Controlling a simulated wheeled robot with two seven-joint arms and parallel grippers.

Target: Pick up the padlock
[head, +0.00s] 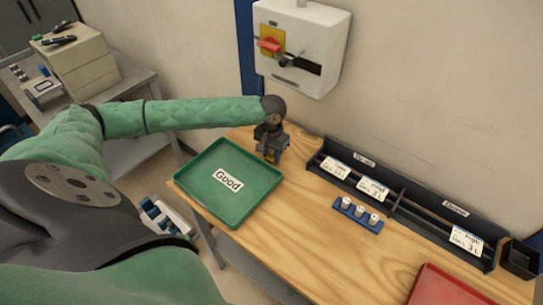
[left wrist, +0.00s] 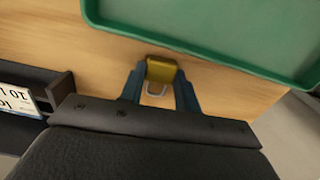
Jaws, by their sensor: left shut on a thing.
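The padlock (left wrist: 164,71) has a yellow brass body and a grey shackle. In the left wrist view it sits between the two blue fingers of my left gripper (left wrist: 160,90), which is shut on it. In the head view my left gripper (head: 270,155) points down at the back of the wooden table, just right of the green tray, and a small yellow bit of the padlock shows at its tip. I cannot tell whether the padlock touches the table. My right gripper is not in view.
The green tray (head: 193,183) labelled Good stands close to the gripper. A black rack (head: 405,208) with cards runs along the wall. A blue holder (head: 345,213) with white cylinders and a red tray (head: 440,285) stand nearer. A white switch box (head: 325,45) hangs above.

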